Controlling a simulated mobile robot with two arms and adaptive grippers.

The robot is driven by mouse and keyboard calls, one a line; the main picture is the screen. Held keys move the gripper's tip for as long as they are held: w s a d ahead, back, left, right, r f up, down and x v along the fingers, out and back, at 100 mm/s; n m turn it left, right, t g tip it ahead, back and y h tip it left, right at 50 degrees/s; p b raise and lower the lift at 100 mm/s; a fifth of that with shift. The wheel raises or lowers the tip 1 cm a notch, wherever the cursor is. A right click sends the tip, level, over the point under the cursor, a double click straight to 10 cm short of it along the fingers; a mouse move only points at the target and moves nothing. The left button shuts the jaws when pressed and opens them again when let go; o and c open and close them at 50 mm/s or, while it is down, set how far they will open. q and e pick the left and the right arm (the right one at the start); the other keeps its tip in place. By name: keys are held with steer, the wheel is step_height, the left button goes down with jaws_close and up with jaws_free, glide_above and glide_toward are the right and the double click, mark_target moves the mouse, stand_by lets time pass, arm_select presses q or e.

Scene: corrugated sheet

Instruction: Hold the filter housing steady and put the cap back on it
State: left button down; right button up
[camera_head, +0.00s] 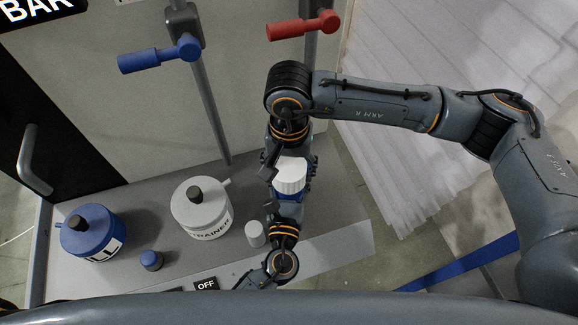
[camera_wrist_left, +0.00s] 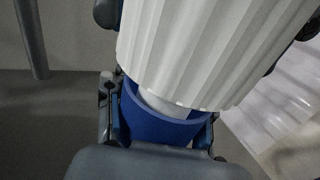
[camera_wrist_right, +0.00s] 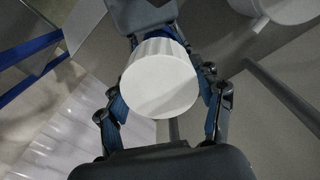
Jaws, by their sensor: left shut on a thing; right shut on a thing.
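The cap (camera_head: 290,174) is white and ribbed, and my right gripper (camera_head: 289,168) is shut on it from the far side. In the right wrist view the cap's round pale end (camera_wrist_right: 160,85) sits between the two fingers. The filter housing is a blue cup (camera_head: 288,196), mostly hidden by the cap and grippers in the head view. My left gripper (camera_head: 286,205) is shut on the housing from the near side. In the left wrist view the cap (camera_wrist_left: 205,50) is over the housing's open mouth (camera_wrist_left: 155,122), with a smooth white part visible between them.
A white canister (camera_head: 195,208), a blue canister (camera_head: 92,238), a small blue-topped piece (camera_head: 151,261) and a small white cylinder (camera_head: 255,234) stand on the grey ledge, left of the grippers. Blue (camera_head: 155,57) and red (camera_head: 300,27) handles are behind. Corrugated sheeting (camera_head: 400,165) is at right.

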steer(key=shift+f, duration=0.15)
steer(key=shift+f, duration=0.75)
steer(key=shift+f, duration=0.6)
steer(key=m, duration=0.5)
steer(key=shift+m, duration=0.3)
steer(key=m, duration=0.4)
steer(key=o, duration=0.9)
